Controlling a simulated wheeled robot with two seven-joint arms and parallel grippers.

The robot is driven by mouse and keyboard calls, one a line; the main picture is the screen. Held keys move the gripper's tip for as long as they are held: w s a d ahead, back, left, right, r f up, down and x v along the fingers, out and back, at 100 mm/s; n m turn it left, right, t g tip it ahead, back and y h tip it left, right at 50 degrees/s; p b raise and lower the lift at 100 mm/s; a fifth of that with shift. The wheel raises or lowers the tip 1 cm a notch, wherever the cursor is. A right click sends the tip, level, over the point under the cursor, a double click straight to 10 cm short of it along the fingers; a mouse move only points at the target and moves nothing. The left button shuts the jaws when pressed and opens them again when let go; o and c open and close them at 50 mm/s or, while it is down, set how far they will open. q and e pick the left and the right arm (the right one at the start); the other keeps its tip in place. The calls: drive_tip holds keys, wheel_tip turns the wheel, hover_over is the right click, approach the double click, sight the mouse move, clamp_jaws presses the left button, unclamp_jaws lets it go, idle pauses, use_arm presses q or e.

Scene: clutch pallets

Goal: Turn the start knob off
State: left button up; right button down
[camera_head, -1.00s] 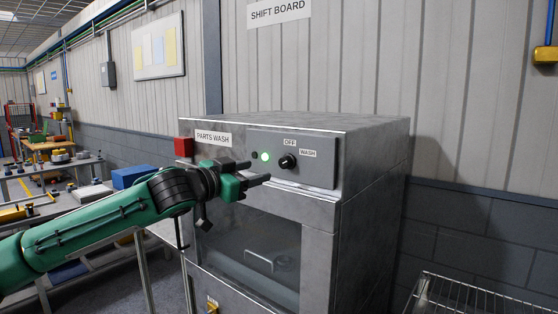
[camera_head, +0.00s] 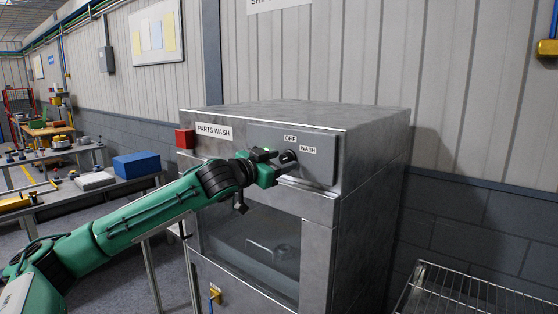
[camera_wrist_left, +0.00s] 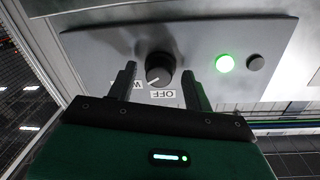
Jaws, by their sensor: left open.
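The black start knob (camera_wrist_left: 159,69) sits on the grey control panel (camera_head: 318,166) of the parts washer, with OFF and WASH labels beside it. In the left wrist view its pale pointer mark aims toward the WASH label (camera_wrist_left: 128,84). The green light (camera_wrist_left: 225,63) is lit. My left gripper (camera_head: 286,161) is open in front of the panel. In the left wrist view its two fingers (camera_wrist_left: 159,88) stand on either side of the knob with gaps, not gripping it. In the head view the gripper partly covers the knob. My right gripper is not in view.
The parts washer (camera_head: 375,150) has a glass door with a handle below the panel. A red box (camera_head: 185,139) sits at its upper left corner. A wire rack (camera_head: 470,292) stands at the lower right. A blue box (camera_head: 136,165) lies on a bench at left.

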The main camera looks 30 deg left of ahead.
use_arm(q)
drive_tip(key=c, duration=1)
drive_tip(key=shift+o, duration=0.2)
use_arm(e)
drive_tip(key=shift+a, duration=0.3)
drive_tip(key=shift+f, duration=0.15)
use_arm(q)
drive_tip(key=shift+f+n+b, duration=0.2)
drive_tip(key=shift+n+b, duration=0.75)
drive_tip(key=shift+n, duration=0.25)
drive_tip(key=n+b, duration=0.2)
drive_tip(key=n, duration=0.1)
drive_tip(key=shift+n, duration=0.3)
drive_tip(key=n+b, duration=0.1)
drive_tip(key=n, duration=0.2)
drive_tip(key=shift+d+r+n+t+y, duration=0.1)
drive_tip(key=shift+n+t+y, duration=0.2)
drive_tip(key=shift+n, duration=1.3)
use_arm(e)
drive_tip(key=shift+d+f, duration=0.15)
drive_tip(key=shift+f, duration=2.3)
use_arm(q)
drive_tip(key=shift+r+n, duration=0.1)
drive_tip(key=shift+n, duration=0.2)
